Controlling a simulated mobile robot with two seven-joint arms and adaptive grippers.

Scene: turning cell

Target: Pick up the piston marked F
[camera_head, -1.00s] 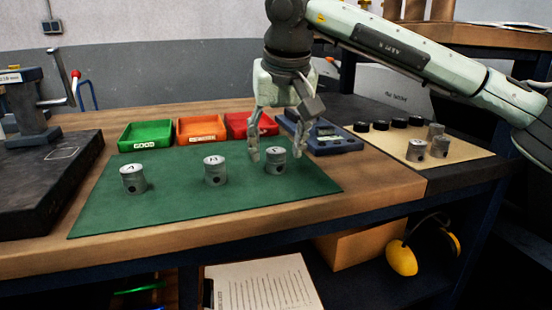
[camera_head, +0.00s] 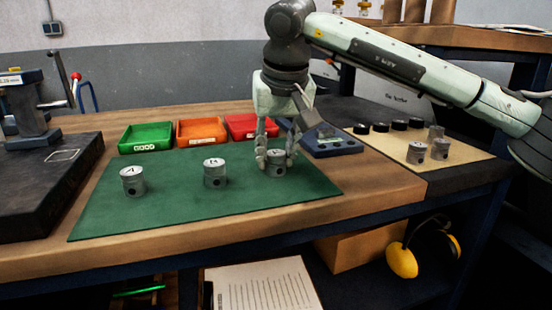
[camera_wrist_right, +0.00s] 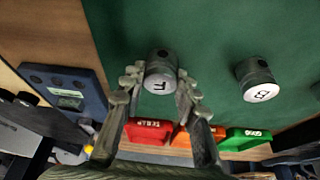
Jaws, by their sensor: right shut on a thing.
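The piston marked F (camera_head: 277,166) is a grey metal cylinder with a white marked top. It stands upright at the right part of the green mat (camera_head: 190,208). My right gripper (camera_head: 276,165) reaches down from above and is shut on this piston, one finger on each side. In the right wrist view the piston (camera_wrist_right: 160,76) shows its letter F between the fingertips (camera_wrist_right: 160,88). Two other pistons stand on the mat: one marked A (camera_head: 132,181) at the left and one in the middle (camera_head: 215,173), its letter hard to read. My left gripper is not in view.
Green (camera_head: 146,138), orange (camera_head: 201,132) and red (camera_head: 251,126) bins line the mat's back edge. A blue scale-like device (camera_head: 335,143) stands right of the gripper. Further right, a tan mat (camera_head: 455,160) holds more pistons and black pieces. The mat's front is clear.

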